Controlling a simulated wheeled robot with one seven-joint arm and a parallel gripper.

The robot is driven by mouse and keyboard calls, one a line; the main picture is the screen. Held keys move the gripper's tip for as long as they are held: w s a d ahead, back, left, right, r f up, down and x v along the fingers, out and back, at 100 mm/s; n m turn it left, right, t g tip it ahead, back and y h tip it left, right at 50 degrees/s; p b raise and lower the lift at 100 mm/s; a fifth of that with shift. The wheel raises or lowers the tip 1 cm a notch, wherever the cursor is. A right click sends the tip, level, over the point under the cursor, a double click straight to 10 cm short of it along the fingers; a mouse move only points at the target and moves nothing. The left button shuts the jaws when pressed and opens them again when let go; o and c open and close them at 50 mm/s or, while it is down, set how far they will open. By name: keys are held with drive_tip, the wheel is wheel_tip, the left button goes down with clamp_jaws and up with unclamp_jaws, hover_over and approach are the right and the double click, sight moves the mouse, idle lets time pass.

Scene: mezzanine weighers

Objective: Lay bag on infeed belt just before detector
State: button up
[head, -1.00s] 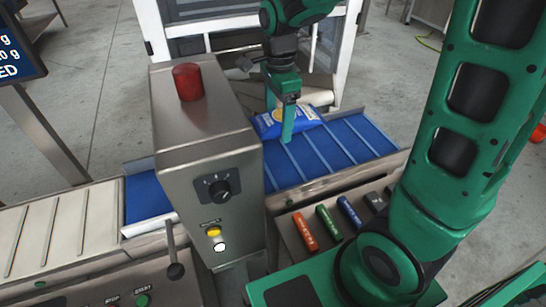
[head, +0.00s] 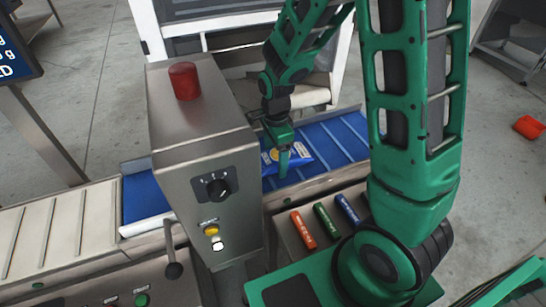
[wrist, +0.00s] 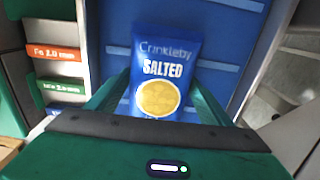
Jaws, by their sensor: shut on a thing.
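A blue chip bag (head: 288,160) marked "Crinkleby Salted" is at the blue infeed belt (head: 335,143), beside the right side of the steel detector housing (head: 205,150). My gripper (head: 280,160) is shut on the bag. In the wrist view the bag (wrist: 165,75) lies between my two green fingers, its printed face towards the camera and the blue belt (wrist: 225,50) behind it. The detector housing hides the bag's left end in the head view. I cannot tell whether the bag touches the belt.
Orange, green and blue test sticks (head: 324,223) lie on a ledge in front of the belt. A red beacon (head: 185,82) tops the detector. A white-framed cabinet (head: 145,40) stands behind the belt. The belt's right part is clear.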

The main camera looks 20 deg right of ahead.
sight(276, 155)
drive_tip(key=shift+f, duration=0.15)
drive_tip(key=o, duration=1.2)
drive_tip(key=shift+c, duration=0.2)
wheel_tip(276, 155, up, 12)
drive_tip(key=shift+d+r, duration=0.1)
drive_tip(key=shift+r, duration=0.1)
drive_tip(key=s+d+r+n, duration=0.4)
drive_tip(key=s+d+n, duration=0.1)
drive_tip(key=s+d, duration=0.6)
drive_tip(key=s+d+n, duration=0.3)
drive_tip(key=s, duration=0.3)
drive_tip(key=s+d+r+n, duration=0.1)
drive_tip(key=s+d+n, duration=0.1)
drive_tip(key=s, duration=0.4)
drive_tip(key=shift+s+d+r+n, duration=0.2)
drive_tip(key=shift+d+n, duration=0.2)
drive_tip(key=shift+n, duration=0.4)
